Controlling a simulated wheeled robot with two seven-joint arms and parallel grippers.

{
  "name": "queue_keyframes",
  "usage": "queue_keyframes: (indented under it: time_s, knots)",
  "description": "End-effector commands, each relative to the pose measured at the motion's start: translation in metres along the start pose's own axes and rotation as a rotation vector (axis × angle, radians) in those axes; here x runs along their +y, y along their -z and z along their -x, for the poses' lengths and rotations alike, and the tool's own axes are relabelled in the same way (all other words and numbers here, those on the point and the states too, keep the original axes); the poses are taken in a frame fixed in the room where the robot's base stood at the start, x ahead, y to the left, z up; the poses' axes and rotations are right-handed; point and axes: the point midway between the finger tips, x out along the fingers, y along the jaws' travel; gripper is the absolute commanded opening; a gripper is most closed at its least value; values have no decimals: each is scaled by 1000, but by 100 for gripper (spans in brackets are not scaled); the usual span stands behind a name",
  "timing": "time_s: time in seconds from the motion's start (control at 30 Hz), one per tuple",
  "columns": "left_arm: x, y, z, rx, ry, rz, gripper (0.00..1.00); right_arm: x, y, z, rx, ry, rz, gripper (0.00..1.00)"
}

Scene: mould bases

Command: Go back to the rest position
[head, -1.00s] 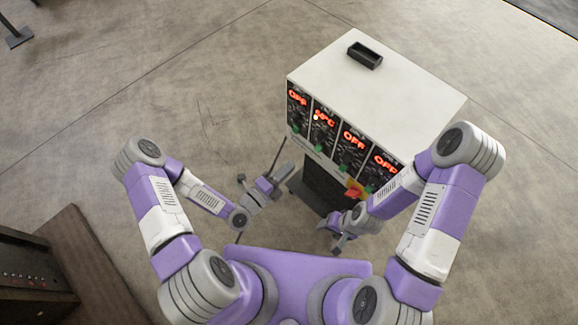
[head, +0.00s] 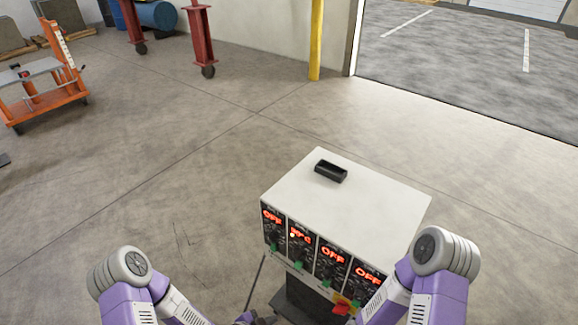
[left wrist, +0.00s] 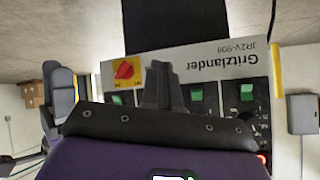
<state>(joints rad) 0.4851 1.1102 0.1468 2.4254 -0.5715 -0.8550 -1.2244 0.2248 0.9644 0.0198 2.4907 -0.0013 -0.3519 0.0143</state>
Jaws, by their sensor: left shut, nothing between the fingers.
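My left gripper (left wrist: 160,80) shows in the left wrist view, its fingers closed together with nothing between them, in front of the controller's panel. In the head view only a small part of it (head: 250,318) shows at the bottom edge, left of the controller. My right arm (head: 436,278) comes in at the lower right of the head view; its gripper is not visible there. The controller box (head: 350,195) is white, with several dark modules on its front. Three displays read OFF; the second from the left shows other orange characters. The panel (left wrist: 200,72) appears upside down in the wrist view.
Open floor surrounds the box. An orange cart (head: 45,90), red stands (head: 200,40) and a yellow post (head: 316,40) stand farther back.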

Motion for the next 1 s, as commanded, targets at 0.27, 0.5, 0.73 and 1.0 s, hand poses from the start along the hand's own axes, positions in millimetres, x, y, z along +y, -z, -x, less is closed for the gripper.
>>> queue_keyframes:
  time_s: [0.27,0.5,0.73,1.0]
  knots:
    - [34,-36,25,-372,-81,765,0,-2,0,4,0,0,0,58]
    - [54,-48,51,-619,9,1281,0,-2,0,6,0,0,0,58]
    - [60,-50,59,-685,55,1434,0,-2,0,6,0,0,0,58]
    - [60,-50,58,-684,54,1433,0,-2,0,6,0,0,0,58]
